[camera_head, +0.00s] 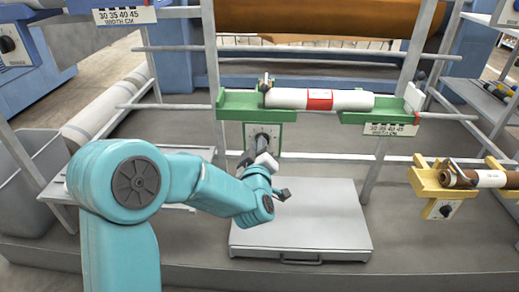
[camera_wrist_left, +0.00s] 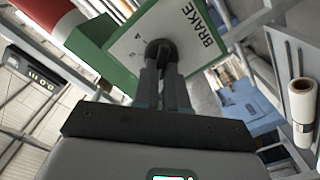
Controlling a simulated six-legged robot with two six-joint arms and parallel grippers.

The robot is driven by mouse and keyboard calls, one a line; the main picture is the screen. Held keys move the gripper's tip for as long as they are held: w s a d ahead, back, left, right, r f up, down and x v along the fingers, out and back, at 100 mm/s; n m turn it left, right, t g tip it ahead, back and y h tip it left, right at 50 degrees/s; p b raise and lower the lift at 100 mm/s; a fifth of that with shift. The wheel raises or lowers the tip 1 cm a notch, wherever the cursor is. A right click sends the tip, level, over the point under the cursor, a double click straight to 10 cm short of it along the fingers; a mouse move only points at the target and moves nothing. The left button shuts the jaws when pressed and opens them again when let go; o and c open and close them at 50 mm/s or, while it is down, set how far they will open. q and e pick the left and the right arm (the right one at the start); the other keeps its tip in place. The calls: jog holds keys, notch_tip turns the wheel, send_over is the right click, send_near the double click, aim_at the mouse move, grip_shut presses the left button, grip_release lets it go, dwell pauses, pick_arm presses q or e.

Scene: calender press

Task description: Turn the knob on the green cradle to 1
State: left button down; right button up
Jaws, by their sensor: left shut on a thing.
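The green cradle (camera_head: 240,113) holds a white roll (camera_head: 350,101) with a red band. Its dial plate (camera_head: 255,129) hangs below its left end. My left gripper (camera_head: 260,148) reaches up to this plate from below. In the left wrist view, the two fingers (camera_wrist_left: 163,78) are shut on the dark round knob (camera_wrist_left: 158,47) in the middle of the white plate (camera_wrist_left: 190,42), which is lettered BRAKE. The green cradle (camera_wrist_left: 92,48) shows beside it. The knob's pointer and most numbers are hidden or too small to read. My right gripper is not in view.
A yellow cradle (camera_head: 425,184) with a brown roll (camera_head: 458,178) and its own knob stands at the right. A grey platform (camera_head: 310,225) lies below the green cradle. Grey frame posts (camera_head: 395,90) and rails stand around it. A grey bin (camera_head: 30,190) is at the far left.

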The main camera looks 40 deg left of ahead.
pick_arm(q)
jog(key=shift+a+r, duration=0.1)
jog(key=shift+r, duration=0.1)
jog(key=c, duration=1.2)
grip_release()
jog(key=shift+f, duration=0.1)
jog(key=b+v, duration=0.8)
jog(key=v, duration=0.8)
jog(key=shift+s, duration=0.1)
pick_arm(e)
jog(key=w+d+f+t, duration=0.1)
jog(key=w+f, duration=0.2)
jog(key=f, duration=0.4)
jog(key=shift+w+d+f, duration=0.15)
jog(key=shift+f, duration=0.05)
